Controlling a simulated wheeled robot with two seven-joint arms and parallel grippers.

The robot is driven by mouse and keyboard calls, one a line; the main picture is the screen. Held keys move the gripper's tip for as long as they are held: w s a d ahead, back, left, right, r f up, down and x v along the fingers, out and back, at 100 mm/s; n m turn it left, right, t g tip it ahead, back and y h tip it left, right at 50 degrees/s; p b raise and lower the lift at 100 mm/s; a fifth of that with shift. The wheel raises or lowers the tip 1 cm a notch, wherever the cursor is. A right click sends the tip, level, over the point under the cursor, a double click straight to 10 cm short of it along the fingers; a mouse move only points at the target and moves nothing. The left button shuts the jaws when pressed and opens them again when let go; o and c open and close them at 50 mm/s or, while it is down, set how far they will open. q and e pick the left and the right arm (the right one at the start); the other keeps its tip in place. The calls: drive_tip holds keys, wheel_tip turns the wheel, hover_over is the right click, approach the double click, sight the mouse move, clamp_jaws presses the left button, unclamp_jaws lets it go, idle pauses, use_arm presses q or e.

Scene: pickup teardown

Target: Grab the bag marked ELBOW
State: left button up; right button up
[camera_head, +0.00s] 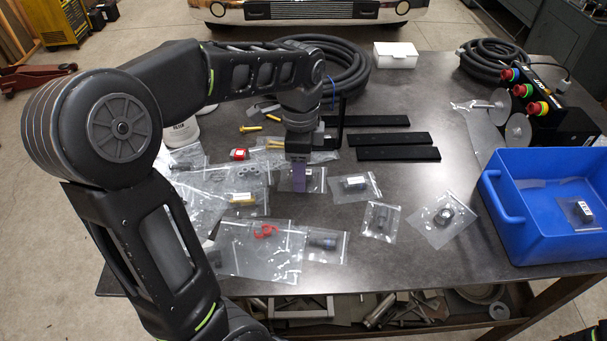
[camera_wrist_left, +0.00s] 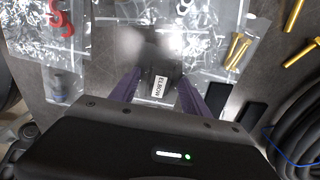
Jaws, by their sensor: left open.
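The bag marked ELBOW (camera_wrist_left: 159,86) shows in the left wrist view, a clear bag with a dark part and a white label. It lies between the two purple fingers of my left gripper (camera_wrist_left: 157,90), which are open on either side of it. In the head view my left gripper (camera_head: 299,178) points down over the same clear bag (camera_head: 315,184), partly hiding it. I cannot tell whether the fingers touch the bag.
Several other clear part bags (camera_head: 262,250) lie close around, some overlapping. A blue bin (camera_head: 545,245) at the right holds a bagged part (camera_head: 584,211). Black bars (camera_head: 385,137), a coiled hose (camera_head: 345,65) and a white box (camera_head: 396,55) lie farther back. Bare tabletop shows at centre right.

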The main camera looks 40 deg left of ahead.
idle(0.4)
use_arm(q)
clamp_jaws()
idle(0.4)
